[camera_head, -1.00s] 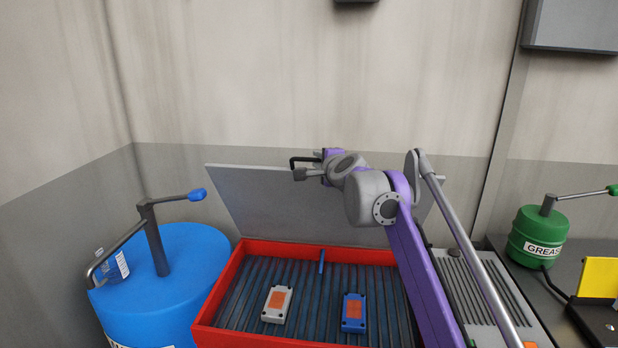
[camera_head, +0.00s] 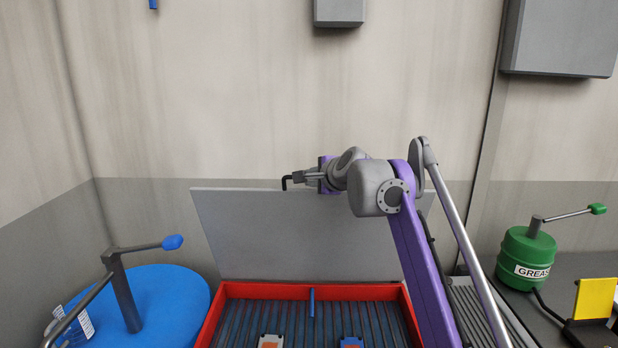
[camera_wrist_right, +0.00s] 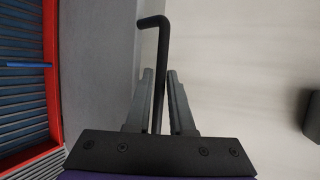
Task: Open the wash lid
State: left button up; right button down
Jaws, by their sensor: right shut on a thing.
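The grey wash lid (camera_head: 290,240) stands raised, close to upright, at the back edge of the red wash basin (camera_head: 260,291) in the head view. My right gripper (camera_head: 297,177) is at the lid's top edge, shut on the black bent lid handle (camera_head: 286,183). In the right wrist view the handle (camera_wrist_right: 163,45) runs up between the two fingers of my right gripper (camera_wrist_right: 160,90), its bent end showing beyond the tips. The basin's red rim (camera_wrist_right: 52,75) shows at left there. My left gripper is not in view.
Inside the basin is a slatted rack (camera_head: 265,318) with a white part (camera_head: 270,342), a blue part (camera_head: 352,342) and a thin blue upright (camera_head: 311,303). A blue drum (camera_head: 165,300) with a lever stands left. A green grease pot (camera_head: 526,258) stands right. The wall is behind.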

jog(key=c, duration=0.9)
grip_release()
jog(key=shift+s, duration=0.15)
jog(key=shift+s+d+r, duration=0.1)
jog(key=shift+s+d, duration=0.1)
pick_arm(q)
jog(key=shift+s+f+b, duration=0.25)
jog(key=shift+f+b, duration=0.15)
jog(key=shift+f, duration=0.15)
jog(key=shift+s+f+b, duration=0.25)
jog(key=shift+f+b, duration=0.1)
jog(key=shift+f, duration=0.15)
pick_arm(e)
jog(key=shift+v, duration=5.15)
